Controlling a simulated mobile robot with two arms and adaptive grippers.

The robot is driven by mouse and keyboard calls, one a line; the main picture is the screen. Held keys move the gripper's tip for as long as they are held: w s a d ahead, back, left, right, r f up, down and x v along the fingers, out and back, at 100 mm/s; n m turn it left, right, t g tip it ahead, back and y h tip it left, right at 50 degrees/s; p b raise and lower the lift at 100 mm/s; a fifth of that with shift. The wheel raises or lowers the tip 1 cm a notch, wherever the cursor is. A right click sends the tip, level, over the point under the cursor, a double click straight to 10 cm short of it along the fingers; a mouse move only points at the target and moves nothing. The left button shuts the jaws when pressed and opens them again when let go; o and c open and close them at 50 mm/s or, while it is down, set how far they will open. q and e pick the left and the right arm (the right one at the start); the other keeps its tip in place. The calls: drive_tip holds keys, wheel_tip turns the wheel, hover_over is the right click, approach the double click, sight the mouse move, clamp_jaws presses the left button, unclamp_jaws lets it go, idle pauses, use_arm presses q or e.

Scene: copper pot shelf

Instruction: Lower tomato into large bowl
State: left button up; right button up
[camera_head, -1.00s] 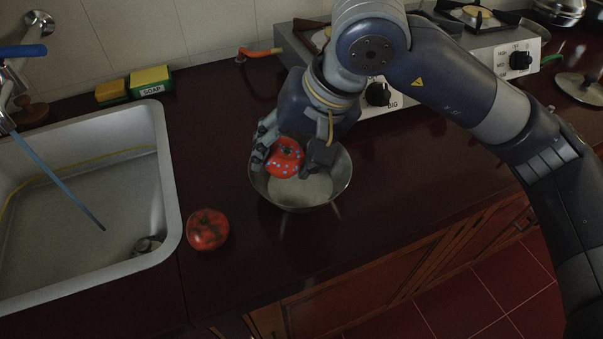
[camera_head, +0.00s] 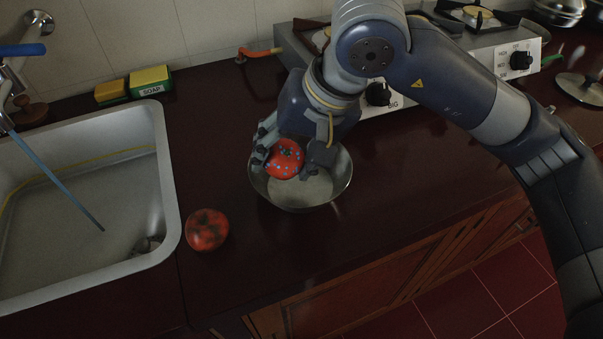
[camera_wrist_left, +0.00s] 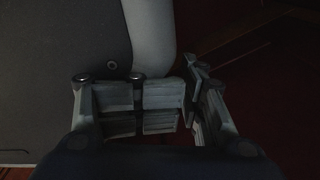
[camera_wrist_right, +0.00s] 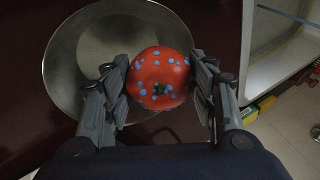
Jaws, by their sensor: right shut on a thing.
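A red tomato with blue dots (camera_head: 285,160) is between the fingers of my right gripper (camera_head: 291,153), which is shut on it. In the right wrist view, the dotted tomato (camera_wrist_right: 158,77) sits between both finger pads, its green stem mark facing the camera. The large metal bowl (camera_head: 318,193) stands upright on the counter. The tomato overlaps the bowl's left part, and the bowl (camera_wrist_right: 62,70) lies behind it in the right wrist view. Any contact with the bowl cannot be told. My left gripper (camera_wrist_left: 186,105) shows only in its dark wrist view, apparently empty; its opening is unclear.
A second, plain red tomato (camera_head: 207,230) lies on the counter between sink and bowl. The sink (camera_head: 168,170) is at the left. A stove (camera_head: 480,62) stands behind the bowl. Sponges (camera_head: 150,80) are by the wall. The counter right of the bowl is clear.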

use_arm(q)
drive_tip(key=shift+w+r, duration=0.1)
drive_tip(key=shift+w, duration=0.45)
drive_tip(key=shift+w+d, duration=0.1)
drive_tip(key=shift+w, duration=0.05)
use_arm(e)
drive_tip(key=shift+f, duration=0.1)
use_arm(q)
drive_tip(key=shift+w+r, duration=0.1)
drive_tip(key=shift+w, duration=0.15)
drive_tip(key=shift+w+d+r+b, duration=0.1)
drive_tip(key=shift+w+r+b, duration=0.05)
drive_tip(key=shift+w+b, duration=0.15)
use_arm(e)
drive_tip(key=shift+f, duration=0.15)
use_arm(q)
drive_tip(key=shift+w+d+r, duration=0.1)
drive_tip(key=shift+w, duration=0.2)
use_arm(e)
drive_tip(key=shift+f, duration=0.1)
use_arm(q)
drive_tip(key=shift+w, duration=0.1)
drive_tip(key=shift+w+d+r, duration=0.1)
drive_tip(key=shift+w+r, duration=0.1)
drive_tip(key=shift+w, duration=0.15)
use_arm(e)
drive_tip(key=shift+f, duration=0.1)
use_arm(q)
drive_tip(key=shift+w, duration=0.1)
